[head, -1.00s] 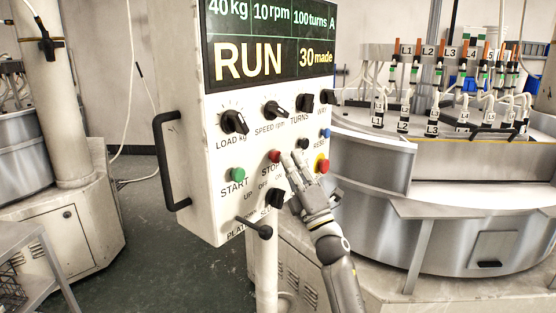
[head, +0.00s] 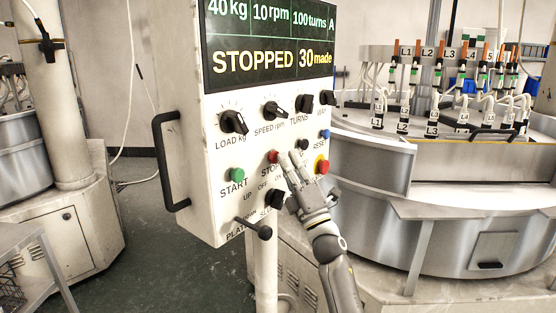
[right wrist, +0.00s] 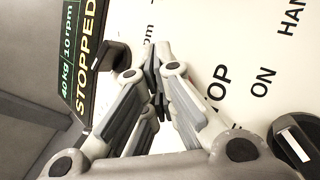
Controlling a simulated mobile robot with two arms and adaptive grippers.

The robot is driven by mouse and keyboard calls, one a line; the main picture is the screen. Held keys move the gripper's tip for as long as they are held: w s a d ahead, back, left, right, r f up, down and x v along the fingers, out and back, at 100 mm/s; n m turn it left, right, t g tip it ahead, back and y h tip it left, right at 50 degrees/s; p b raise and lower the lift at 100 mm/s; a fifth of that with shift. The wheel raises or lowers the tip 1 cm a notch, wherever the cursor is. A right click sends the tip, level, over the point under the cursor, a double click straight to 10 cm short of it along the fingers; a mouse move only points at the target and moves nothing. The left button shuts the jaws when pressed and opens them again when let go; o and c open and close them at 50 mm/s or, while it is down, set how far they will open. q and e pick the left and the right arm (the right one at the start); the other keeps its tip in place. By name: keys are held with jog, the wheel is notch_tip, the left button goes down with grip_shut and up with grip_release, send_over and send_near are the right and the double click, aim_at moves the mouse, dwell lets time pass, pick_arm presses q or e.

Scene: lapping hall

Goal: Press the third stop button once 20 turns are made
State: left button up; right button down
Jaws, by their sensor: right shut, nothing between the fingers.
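The control panel (head: 215,150) faces me in the head view. Its display (head: 268,48) reads STOPPED, 30 made, 40 kg, 10 rpm and 100 turns. The red stop button (head: 273,157) sits above the STOP label, right of the green start button (head: 236,175). My right gripper (head: 290,157) is shut and empty, its fingertips just right of the stop button. I cannot tell whether they touch it. In the right wrist view my right gripper (right wrist: 156,58) points at the panel and the stop button is hidden. My left gripper is not in view.
Black knobs such as the load knob (head: 233,122), a blue reset button (head: 325,134) and a larger red button (head: 322,165) surround the stop button. A black handle (head: 168,160) is on the panel's left side. A round lapping machine (head: 385,205) stands at right.

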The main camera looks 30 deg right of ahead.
dwell(0.5)
jog(key=shift+s+d, duration=0.25)
jog(key=shift+s, duration=0.45)
jog(key=s, duration=0.1)
jog(key=s+d+p, duration=0.1)
jog(key=s, duration=0.1)
jog(key=s+d, duration=0.1)
jog(key=shift+s, duration=0.3)
dwell(0.8)
